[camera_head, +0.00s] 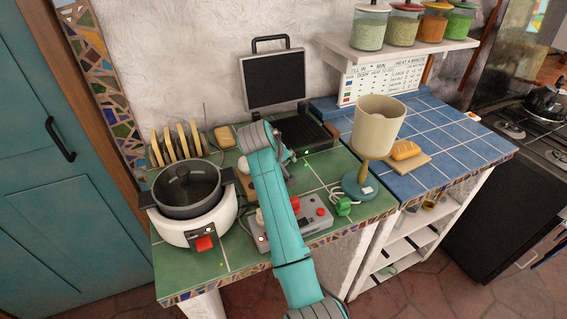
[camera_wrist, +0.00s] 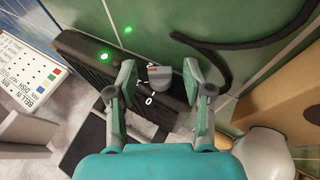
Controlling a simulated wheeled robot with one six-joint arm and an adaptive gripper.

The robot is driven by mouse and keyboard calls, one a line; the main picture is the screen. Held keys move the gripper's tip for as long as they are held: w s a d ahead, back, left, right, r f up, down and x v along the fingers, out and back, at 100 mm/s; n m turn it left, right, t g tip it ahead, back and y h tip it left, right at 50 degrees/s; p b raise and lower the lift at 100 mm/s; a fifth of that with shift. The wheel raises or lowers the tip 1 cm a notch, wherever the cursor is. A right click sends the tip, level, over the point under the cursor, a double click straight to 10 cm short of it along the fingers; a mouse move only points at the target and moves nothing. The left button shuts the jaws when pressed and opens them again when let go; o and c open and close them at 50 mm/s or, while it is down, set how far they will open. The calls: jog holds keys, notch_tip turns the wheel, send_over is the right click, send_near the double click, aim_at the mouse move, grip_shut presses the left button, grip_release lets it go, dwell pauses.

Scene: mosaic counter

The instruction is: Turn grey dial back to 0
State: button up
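The grey dial (camera_wrist: 159,76) is on the front face of a black contact grill, with white marks and a "0" beside it in the wrist view. My gripper (camera_wrist: 158,84) is open, one finger on each side of the dial. A gap shows between the dial and each finger, so I cannot see contact. In the head view the grill (camera_head: 275,80) stands at the back of the green tiled counter with its lid raised. My gripper (camera_head: 287,155) is at its front left corner there, and my arm hides the dial. A green light (camera_wrist: 105,56) glows on the grill.
A white cooker (camera_head: 192,225) with a dark pot stands left of my arm, and a toast rack (camera_head: 178,145) behind it. A grey box with red buttons (camera_head: 318,213) lies right of my arm. A beige lamp (camera_head: 377,127) and bread board (camera_head: 402,164) are further right. A black cable (camera_wrist: 232,45) runs near my gripper.

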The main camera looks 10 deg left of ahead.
grip_shut()
jog(key=shift+a+h, duration=0.15)
jog(key=shift+h, duration=0.25)
jog(key=shift+t, duration=0.4)
jog(key=shift+o, duration=0.8)
grip_release()
